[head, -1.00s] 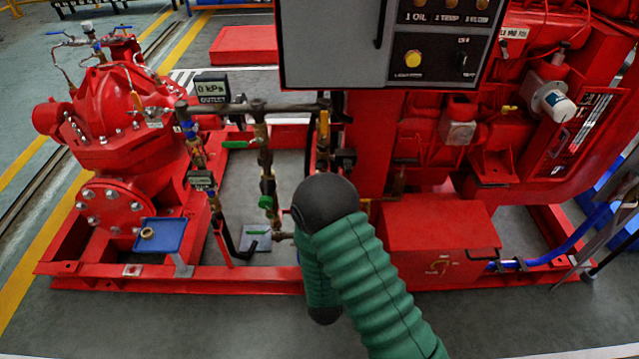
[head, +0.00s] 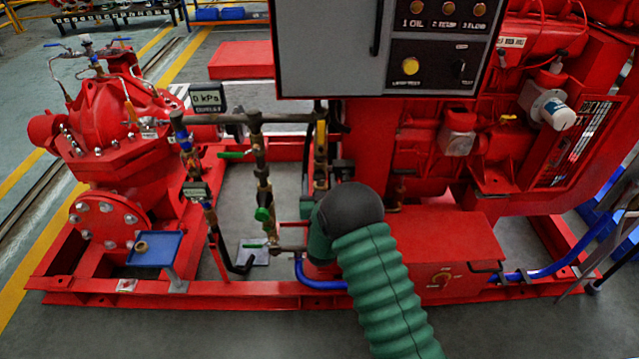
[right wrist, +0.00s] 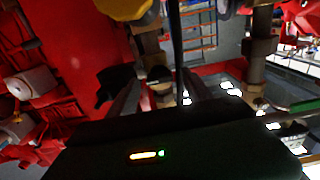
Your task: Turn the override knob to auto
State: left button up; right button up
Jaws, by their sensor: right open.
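The override knob (head: 459,68) is a small black knob on the dark lower section of the grey control panel (head: 330,50), right of a round yellow button (head: 411,66). Its exact setting is too small to read. My right arm in its green sleeve stands low in front of the pumpset, below the panel and away from the knob. In the head view the arm itself hides the right gripper's jaws. In the right wrist view my right gripper (right wrist: 163,92) has its two grey fingers apart, among pipes and red parts, with the knob not recognisable there. My left gripper is out of view.
Pipes with valves and green handles (head: 262,213) stand left of my right arm. A red box (head: 440,245) lies behind and right of it. The red base frame (head: 230,292) runs along the front, with clear floor before it.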

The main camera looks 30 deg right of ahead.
grip_shut()
jog(key=shift+n, duration=0.4)
jog(key=n+p, duration=0.1)
jog(key=n, duration=0.2)
jog(key=shift+a+n, duration=0.15)
jog(key=shift+n, duration=0.15)
jog(key=n+p, duration=0.1)
jog(key=n, duration=0.3)
jog(key=shift+w+a+n, duration=0.1)
jog(key=shift+n, duration=0.2)
jog(key=n+p, duration=0.1)
jog(key=n, duration=0.4)
jog(key=shift+f, duration=0.2)
jog(key=shift+a+f+n+p, duration=0.15)
jog(key=shift+n+p, duration=0.15)
jog(key=shift+n, duration=1.4)
jog(key=shift+f, duration=0.1)
